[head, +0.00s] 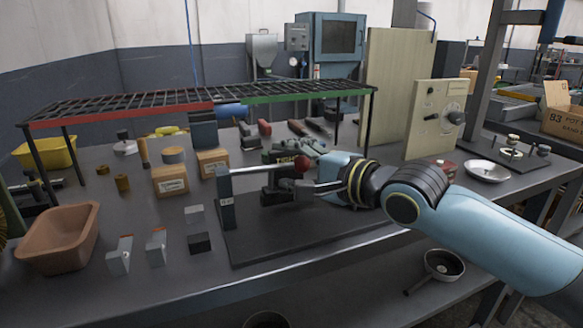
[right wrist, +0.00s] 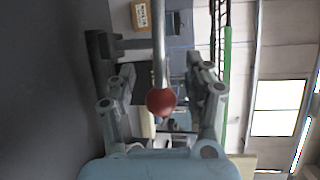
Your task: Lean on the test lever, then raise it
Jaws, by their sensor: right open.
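The test lever is a thin silver bar (head: 262,169) with a red ball knob (head: 302,163). It runs roughly level from an upright grey post (head: 227,190) on a dark base plate (head: 300,232). My right gripper (head: 277,188) is open at the knob end, coming in from the right. In the right wrist view the red knob (right wrist: 161,102) and bar (right wrist: 158,45) lie between the two spread fingers of the gripper (right wrist: 155,75). I see no finger closed on the bar or knob. My left gripper is not in view.
A black mesh rack (head: 200,100) with red and green edges spans the bench behind the lever. Small cartons (head: 170,180), metal blocks (head: 199,243) and a brown tub (head: 60,238) stand to the left. A beige control panel (head: 435,118) stands at right.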

